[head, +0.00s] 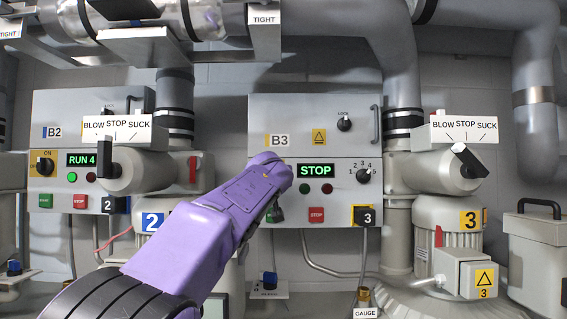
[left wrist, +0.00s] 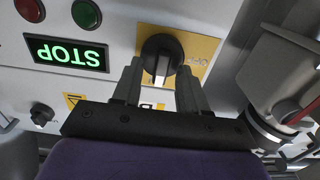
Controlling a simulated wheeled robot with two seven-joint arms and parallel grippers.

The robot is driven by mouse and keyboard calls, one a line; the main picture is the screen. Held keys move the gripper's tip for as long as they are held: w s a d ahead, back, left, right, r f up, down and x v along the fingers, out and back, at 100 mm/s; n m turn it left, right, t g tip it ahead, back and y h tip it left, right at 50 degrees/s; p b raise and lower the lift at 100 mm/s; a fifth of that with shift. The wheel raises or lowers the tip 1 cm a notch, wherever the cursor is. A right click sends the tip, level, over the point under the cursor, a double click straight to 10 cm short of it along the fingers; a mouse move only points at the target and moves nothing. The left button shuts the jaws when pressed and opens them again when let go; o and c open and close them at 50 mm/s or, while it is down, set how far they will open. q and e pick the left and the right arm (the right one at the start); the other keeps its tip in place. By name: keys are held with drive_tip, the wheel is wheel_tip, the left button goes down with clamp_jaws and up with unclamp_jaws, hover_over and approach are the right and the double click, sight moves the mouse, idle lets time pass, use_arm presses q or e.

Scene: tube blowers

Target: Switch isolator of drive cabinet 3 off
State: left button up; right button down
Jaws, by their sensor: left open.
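Drive cabinet 3, marked B3 (head: 315,120), stands at the middle of the head view with a green STOP display (head: 316,170). Its isolator is hidden behind my purple left arm there. In the left wrist view, which is upside down, the isolator (left wrist: 162,52) is a black knob on a yellow plate (left wrist: 205,50). A white mark on the knob points down in that picture. A partly blocked label beside it is hard to read. My left gripper (left wrist: 158,88) is open, with one finger on each side of the knob. Contact cannot be told. My right gripper is not in view.
Cabinet B2 (head: 70,120) is at the left, with its display reading RUN 4. The selector knob (head: 363,175) and red button (head: 316,215) of B3 are right of my arm. A grey blower housing (left wrist: 285,75) lies close to the gripper's right in the wrist view.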

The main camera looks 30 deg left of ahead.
use_arm(q)
drive_tip(key=shift+a+r, duration=0.15)
drive_tip(key=shift+r, duration=0.15)
drive_tip(key=shift+w+a+f, duration=0.15)
drive_tip(key=c, duration=0.3)
drive_tip(key=shift+w, duration=0.15)
clamp_jaws()
